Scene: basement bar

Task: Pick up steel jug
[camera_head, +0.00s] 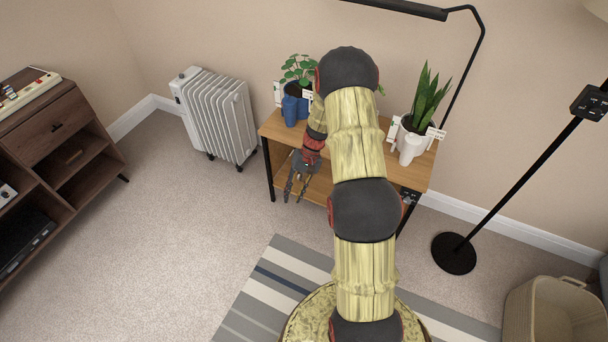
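I cannot make out a steel jug in this view; my arm covers the middle of the wooden table (274,128) and part of its lower shelf. My gripper (294,197) points down in front of the table's left half, with its fingers apart and nothing visible between them. A white cup (409,150) stands at the right end.
Potted plants stand at the table's back left and right (428,100), with small white cards around them. A white radiator (217,115) stands left of the table, a black lamp base (454,254) right. Carpet is clear at front left; a basket (552,312) sits at lower right.

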